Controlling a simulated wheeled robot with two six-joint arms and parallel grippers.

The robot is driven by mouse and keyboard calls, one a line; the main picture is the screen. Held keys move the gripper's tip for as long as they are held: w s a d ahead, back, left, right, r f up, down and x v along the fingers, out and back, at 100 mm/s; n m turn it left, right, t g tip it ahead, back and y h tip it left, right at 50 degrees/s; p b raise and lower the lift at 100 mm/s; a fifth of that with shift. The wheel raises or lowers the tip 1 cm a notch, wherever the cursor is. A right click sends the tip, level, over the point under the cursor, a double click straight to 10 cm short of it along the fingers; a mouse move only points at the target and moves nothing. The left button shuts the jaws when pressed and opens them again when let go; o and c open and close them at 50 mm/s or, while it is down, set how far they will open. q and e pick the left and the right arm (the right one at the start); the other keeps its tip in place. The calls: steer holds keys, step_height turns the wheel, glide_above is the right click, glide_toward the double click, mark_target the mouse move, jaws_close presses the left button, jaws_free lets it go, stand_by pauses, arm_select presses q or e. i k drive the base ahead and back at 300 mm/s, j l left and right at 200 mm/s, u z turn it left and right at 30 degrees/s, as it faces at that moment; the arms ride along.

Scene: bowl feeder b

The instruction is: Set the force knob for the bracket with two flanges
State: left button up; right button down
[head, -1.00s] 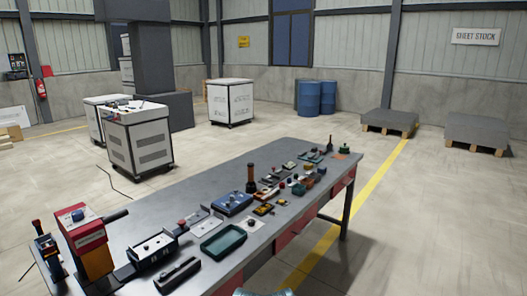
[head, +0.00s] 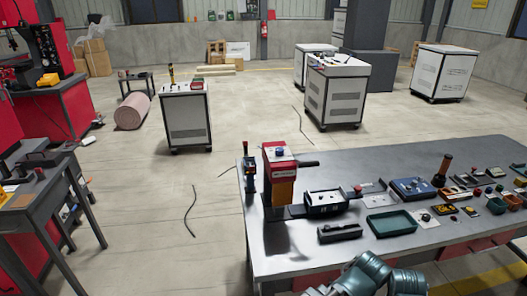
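A red and orange bench unit (head: 279,190) stands upright near the left end of the grey workbench. It has a blue knob (head: 280,152) on top and a dark lever at its right. Right of it is a dark box (head: 325,203) with small controls on its top, and further right a blue box (head: 413,190) with knobs. I cannot read any knob's markings. Small flat light metal pieces (head: 380,200) lie between the two boxes; I cannot make out a bracket with two flanges. Neither gripper shows; only teal links of my own arm show at the bottom.
The workbench (head: 450,235) also bears a green tray (head: 391,222), a dark block (head: 340,232) and several small parts at the right. A red machine with a side table (head: 40,200) stands at the left. Open floor (head: 160,220) lies between, with cables on it.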

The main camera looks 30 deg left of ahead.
mark_target(279, 152)
steer(key=u, duration=1.05)
